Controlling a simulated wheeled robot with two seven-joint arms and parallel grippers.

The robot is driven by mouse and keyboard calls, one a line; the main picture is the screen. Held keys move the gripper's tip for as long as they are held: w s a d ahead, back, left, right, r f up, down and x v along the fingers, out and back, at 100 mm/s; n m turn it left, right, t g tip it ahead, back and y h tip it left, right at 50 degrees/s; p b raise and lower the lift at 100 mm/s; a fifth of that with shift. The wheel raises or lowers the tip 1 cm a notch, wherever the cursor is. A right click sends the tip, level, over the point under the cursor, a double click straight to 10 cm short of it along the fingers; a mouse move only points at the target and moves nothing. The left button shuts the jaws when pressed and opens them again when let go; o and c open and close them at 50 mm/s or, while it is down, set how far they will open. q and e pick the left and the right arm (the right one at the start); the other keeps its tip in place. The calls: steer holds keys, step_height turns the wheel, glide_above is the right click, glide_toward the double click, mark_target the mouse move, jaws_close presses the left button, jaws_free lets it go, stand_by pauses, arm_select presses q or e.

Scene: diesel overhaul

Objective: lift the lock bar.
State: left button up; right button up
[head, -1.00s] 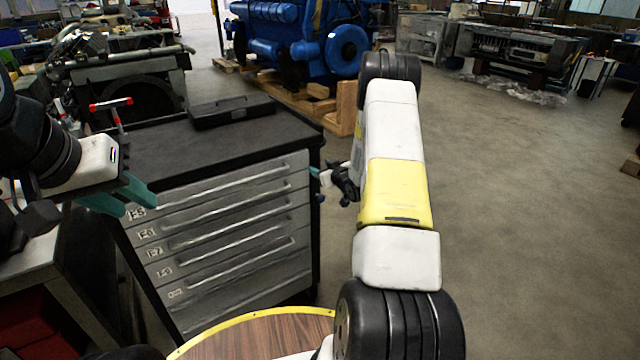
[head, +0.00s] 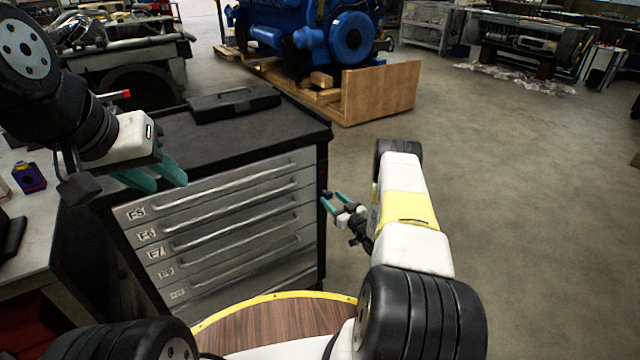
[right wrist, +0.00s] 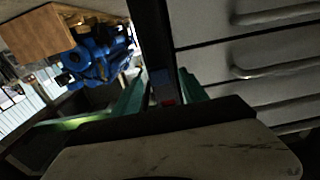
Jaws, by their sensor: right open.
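The grey tool cabinet (head: 225,225) with several drawers stands in front of me. A dark upright bar runs along its right front edge (head: 322,190); I take it for the lock bar, and it also shows in the right wrist view (right wrist: 154,40). My right gripper (head: 335,202) is open beside that edge. Contact cannot be told. My left gripper (head: 155,178) is open and empty before the cabinet's upper left.
A black case (head: 235,103) lies on the cabinet top. A blue engine (head: 310,40) on wooden pallets and a plywood crate side (head: 382,92) stand behind. A workbench (head: 35,235) is at the left. The floor on the right is clear.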

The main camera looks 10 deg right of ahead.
steer(key=shift+x, duration=0.9)
jaws_close()
stand_by(0.8)
